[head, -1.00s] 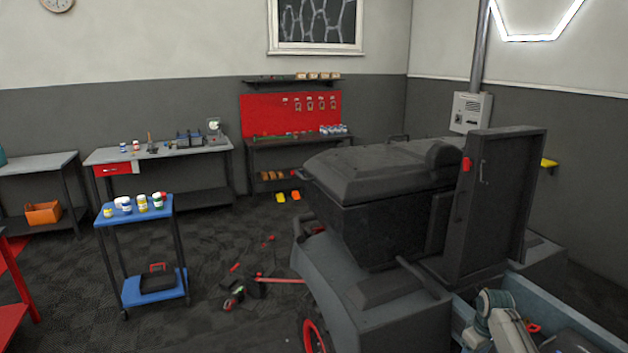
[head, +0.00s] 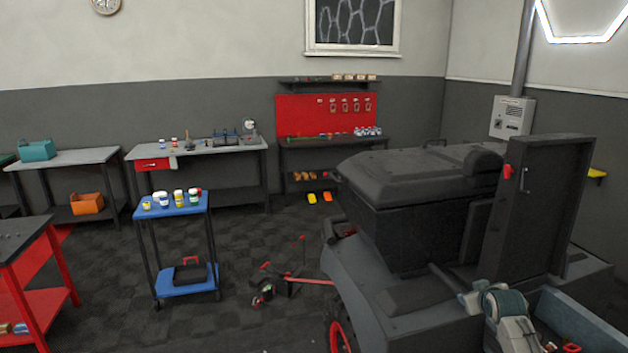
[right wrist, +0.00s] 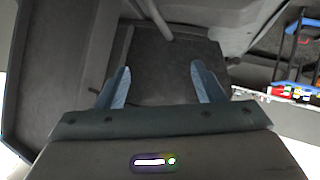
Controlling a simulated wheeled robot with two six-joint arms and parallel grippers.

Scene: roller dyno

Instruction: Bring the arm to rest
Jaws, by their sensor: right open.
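My right arm (head: 510,312) shows at the lower right of the head view, in front of the big dark machine (head: 410,215). In the right wrist view my right gripper (right wrist: 160,74) has its two blue-grey fingers spread wide, with nothing held between them. A dark flat panel (right wrist: 165,60) lies beyond the fingers; I cannot tell how far off it is. My left gripper is not in view.
A blue cart (head: 185,284) with several jars stands left of the machine. A red-framed bench (head: 38,305) is at the left edge. A blue-grey tray (head: 585,318) is beside my right arm. Dark floor is open at the bottom middle.

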